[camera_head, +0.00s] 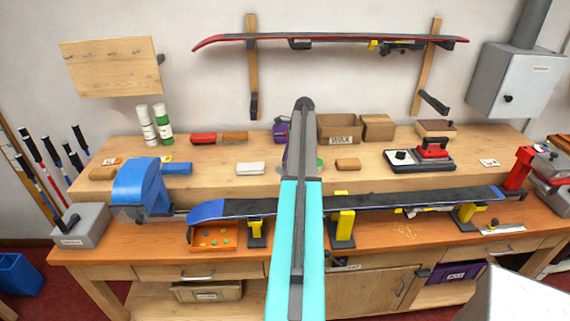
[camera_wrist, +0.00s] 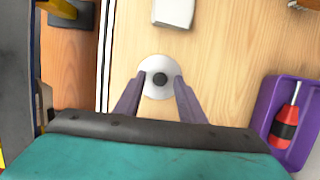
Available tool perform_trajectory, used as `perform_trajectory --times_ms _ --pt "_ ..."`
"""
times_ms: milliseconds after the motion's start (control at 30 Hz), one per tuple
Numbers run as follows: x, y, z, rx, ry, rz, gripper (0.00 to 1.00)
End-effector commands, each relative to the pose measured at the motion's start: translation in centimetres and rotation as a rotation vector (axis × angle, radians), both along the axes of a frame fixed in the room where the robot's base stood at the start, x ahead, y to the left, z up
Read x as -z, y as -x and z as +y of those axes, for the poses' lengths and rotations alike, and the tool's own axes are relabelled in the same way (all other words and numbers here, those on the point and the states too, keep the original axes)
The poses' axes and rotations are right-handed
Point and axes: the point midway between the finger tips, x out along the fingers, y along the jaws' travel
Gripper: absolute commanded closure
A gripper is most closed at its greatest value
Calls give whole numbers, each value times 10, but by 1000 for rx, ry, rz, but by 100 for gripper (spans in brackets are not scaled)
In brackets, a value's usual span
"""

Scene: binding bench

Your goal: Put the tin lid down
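The tin lid (camera_wrist: 154,64) is a pale round disc with a dark knob (camera_wrist: 159,79) in its middle. In the wrist view it lies flat over the light wood of the raised bench shelf. My gripper (camera_wrist: 159,80) has its two fingers apart, one on each side of the knob. Clear gaps show between knob and fingers, and the fingertips overlap the disc's edges from above. I cannot tell how high the fingertips are over it.
On the shelf (camera_head: 215,183), a white block (camera_head: 250,168) lies left of my arm and a brown block (camera_head: 347,164) right of it. A purple tray (camera_wrist: 264,112) holds a red-and-black tool (camera_wrist: 285,128). A ski (camera_head: 390,201) on yellow supports runs along the front.

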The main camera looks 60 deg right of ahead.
Motion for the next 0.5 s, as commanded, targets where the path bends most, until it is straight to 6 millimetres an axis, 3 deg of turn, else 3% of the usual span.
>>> perform_trajectory --times_ms 500 --pt "-51 12 -10 1 1 -1 64"
